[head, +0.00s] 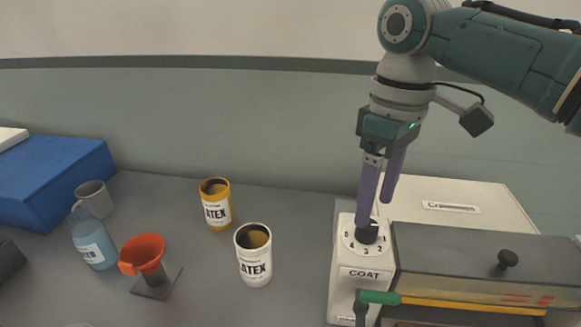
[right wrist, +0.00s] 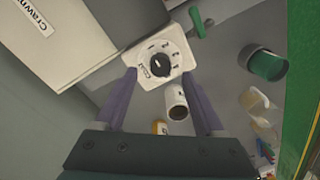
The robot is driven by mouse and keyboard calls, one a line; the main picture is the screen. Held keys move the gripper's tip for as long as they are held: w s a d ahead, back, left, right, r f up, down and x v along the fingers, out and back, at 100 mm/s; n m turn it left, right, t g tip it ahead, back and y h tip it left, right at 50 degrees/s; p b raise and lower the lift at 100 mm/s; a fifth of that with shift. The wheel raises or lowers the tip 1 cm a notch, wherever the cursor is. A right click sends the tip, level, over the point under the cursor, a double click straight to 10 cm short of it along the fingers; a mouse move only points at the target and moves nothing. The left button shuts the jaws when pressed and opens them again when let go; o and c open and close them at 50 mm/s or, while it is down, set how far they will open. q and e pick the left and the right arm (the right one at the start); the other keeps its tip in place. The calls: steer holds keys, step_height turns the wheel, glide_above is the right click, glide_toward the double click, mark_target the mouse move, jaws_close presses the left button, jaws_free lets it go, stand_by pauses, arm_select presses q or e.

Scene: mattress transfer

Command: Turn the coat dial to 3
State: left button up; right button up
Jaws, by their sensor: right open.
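The coat dial is a black knob (head: 367,232) on a round numbered plate on top of a white box (head: 343,284) labelled COAT. The digits 4, 3 and 2 show on its near side; which one the knob points at, I cannot tell. My right gripper (head: 375,210) points down just above the knob with its purple fingers spread and partly hides the plate. In the right wrist view the knob (right wrist: 160,63) lies between and beyond the two open fingertips (right wrist: 160,78); contact is not clear. My left gripper is out of view.
Right of the dial stand a grey-lidded box (head: 450,255) with a black knob and a pale labelled case (head: 460,200). A green-handled tool (head: 380,297) lies in front. Two LATEX cans (head: 253,268), an orange funnel (head: 146,252), a blue bottle (head: 93,243) and a mug (head: 95,198) stand left.

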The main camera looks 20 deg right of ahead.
mark_target(367, 230)
step_height(367, 230, down, 4)
steer(key=shift+a+f, duration=0.15)
steer(key=shift+f, duration=0.05)
jaws_close()
stand_by(0.6)
